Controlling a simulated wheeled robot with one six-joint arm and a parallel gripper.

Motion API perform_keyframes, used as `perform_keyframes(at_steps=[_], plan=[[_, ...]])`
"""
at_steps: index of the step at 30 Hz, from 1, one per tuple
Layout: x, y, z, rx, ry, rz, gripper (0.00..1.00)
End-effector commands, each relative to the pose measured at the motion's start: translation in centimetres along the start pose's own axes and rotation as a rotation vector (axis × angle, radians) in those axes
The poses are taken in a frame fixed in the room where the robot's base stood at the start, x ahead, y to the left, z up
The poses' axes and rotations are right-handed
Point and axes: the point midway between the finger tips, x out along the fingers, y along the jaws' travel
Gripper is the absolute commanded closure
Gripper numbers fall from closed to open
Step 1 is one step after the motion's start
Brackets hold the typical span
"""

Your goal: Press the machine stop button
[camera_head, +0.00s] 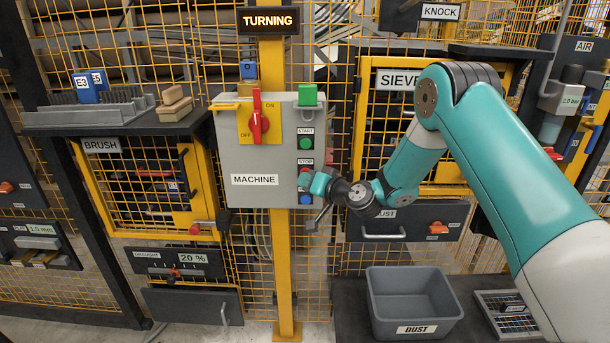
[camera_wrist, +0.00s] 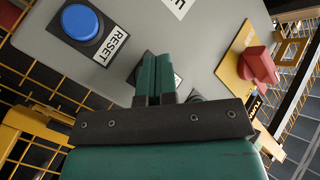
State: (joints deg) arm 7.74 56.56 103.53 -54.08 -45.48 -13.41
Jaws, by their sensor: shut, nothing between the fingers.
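The grey machine control box (camera_head: 235,150) hangs on a yellow post, with a label reading MACHINE. On its right side, a green START button (camera_head: 306,144) is above the STOP label (camera_head: 306,162).
A lit sign (camera_head: 267,21) above reads TURNING. The red rotary switch (camera_head: 257,118) stands upright at the ON side; a green block (camera_head: 308,94) is above START. Yellow mesh surrounds the box. A grey dust bin (camera_head: 416,290) stands below right.

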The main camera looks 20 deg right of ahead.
Motion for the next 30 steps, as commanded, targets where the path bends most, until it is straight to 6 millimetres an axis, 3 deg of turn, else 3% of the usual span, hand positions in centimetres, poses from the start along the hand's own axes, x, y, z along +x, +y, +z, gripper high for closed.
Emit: perform_keyframes(at_steps=[30], plan=[[-1.1,-0.8,0.8,-0.001,0.0,0.0,1.0]])
